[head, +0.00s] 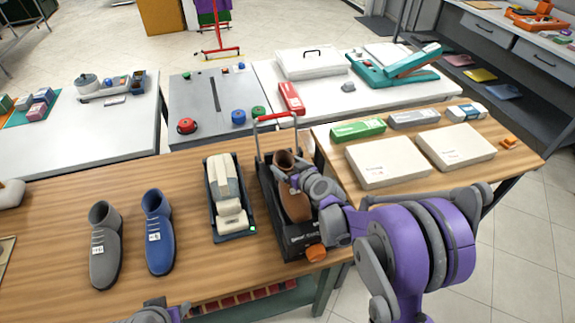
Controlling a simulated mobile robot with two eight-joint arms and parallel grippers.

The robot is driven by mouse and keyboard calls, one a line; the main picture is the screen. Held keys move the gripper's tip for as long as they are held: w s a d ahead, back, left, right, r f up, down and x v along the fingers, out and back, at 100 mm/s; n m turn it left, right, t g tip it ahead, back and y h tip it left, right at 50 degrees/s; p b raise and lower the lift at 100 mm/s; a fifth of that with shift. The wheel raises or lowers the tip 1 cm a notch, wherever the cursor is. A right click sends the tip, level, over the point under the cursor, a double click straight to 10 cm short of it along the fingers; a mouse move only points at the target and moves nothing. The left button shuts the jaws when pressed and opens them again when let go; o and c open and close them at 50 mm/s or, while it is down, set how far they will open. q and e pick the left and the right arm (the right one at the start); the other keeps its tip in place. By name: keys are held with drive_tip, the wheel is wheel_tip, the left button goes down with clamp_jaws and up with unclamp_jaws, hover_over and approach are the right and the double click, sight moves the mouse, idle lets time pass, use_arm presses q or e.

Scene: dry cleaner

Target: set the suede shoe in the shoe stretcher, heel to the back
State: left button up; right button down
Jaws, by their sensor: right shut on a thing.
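The brown suede shoe (294,206) is in the black shoe stretcher (266,200), which has a raised red handle (276,118) at its back and an orange knob (316,252) at its front. The shoe's ankle opening and heel end point to the back, its toe to the front. My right gripper (303,181) is shut on the shoe from the right, near its upper part. The gripper hides part of the shoe's right side, and I cannot tell whether the sole rests on the stretcher. Only a little of my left gripper (155,315) shows at the bottom edge.
A grey shoe (105,248) and a blue shoe (158,235), both tagged, stand left on the wooden table. A device with a cream, shoe-shaped form (228,190) stands close left of the stretcher. White boxes (388,163) lie to the right. Bare wood lies between the blue shoe and the device.

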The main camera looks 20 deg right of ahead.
unclamp_jaws()
drive_tip(key=shift+r, duration=0.1)
wheel_tip(320, 180, up, 10)
drive_tip(key=p, duration=0.1)
drive_tip(key=s+a+f+g, duration=0.1)
drive_tip(key=s+g, duration=0.1)
drive_tip(key=s, duration=0.6)
drive_tip(key=s+a+g+h, duration=0.1)
drive_tip(key=s+g, duration=0.1)
drive_tip(key=s, duration=0.6)
drive_tip(key=s+f+m+g, duration=0.1)
drive_tip(key=s, duration=0.7)
drive_tip(key=shift+s+a+f+g, duration=0.35)
drive_tip(key=shift+s+a+g, duration=0.05)
drive_tip(key=s+d+f+m+g+h, duration=0.1)
drive_tip(key=s+f, duration=0.1)
drive_tip(key=s, duration=0.3)
drive_tip(key=s+d+f+m+g+h, duration=0.1)
drive_tip(key=s+d+f, duration=0.1)
drive_tip(key=s, duration=0.3)
drive_tip(key=shift+s+h, duration=0.25)
drive_tip(key=shift+h, duration=0.05)
